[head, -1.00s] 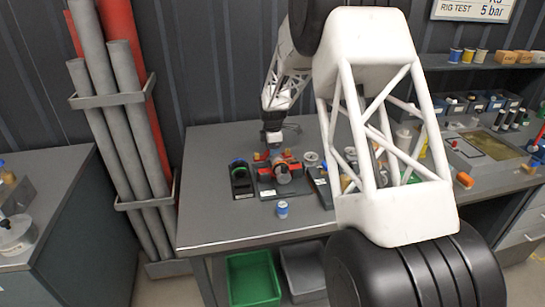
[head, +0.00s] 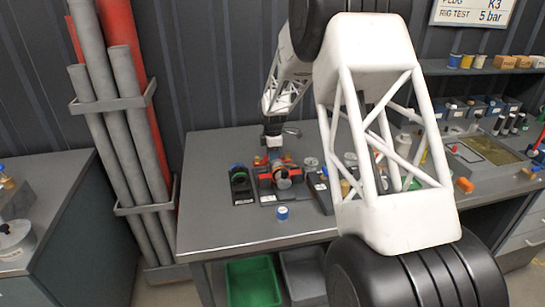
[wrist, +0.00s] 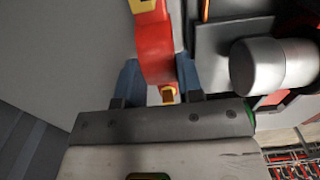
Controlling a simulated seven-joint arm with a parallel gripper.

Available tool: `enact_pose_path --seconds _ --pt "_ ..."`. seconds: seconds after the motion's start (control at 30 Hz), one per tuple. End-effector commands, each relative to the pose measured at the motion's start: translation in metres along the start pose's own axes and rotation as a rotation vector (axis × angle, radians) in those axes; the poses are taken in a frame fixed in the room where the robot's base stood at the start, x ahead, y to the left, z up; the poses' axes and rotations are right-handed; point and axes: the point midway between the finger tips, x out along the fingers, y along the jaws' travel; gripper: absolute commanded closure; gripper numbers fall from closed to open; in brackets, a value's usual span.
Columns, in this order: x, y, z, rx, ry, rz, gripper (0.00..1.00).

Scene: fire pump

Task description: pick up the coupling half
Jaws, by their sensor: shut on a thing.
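My gripper (wrist: 160,88) is shut on a red curved piece with yellow marks, which looks like the coupling half (wrist: 155,52). The red piece sits between the two blue-grey fingers in the wrist view. In the head view my gripper (head: 273,143) points down over the red and yellow parts (head: 262,161) on the table. It hides part of them there, and I cannot tell whether the held piece is clear of what lies below. A silver cylinder (wrist: 275,66) lies close to the right of the fingers in the wrist view.
A black holder with a green ring (head: 240,184) stands left of the red parts. My arm hides part of the table's right side. The left part of the grey table (head: 208,215) is clear. A green bin (head: 252,283) is below.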

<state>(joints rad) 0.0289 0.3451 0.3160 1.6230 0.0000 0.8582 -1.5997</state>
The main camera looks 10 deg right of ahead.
Motion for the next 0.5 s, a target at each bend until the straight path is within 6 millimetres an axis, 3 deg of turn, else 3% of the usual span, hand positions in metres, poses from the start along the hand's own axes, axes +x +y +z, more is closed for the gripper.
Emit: enact_pose_path --seconds 0.5 --pt "-0.068 0.001 0.0 0.0 0.0 0.005 0.94"
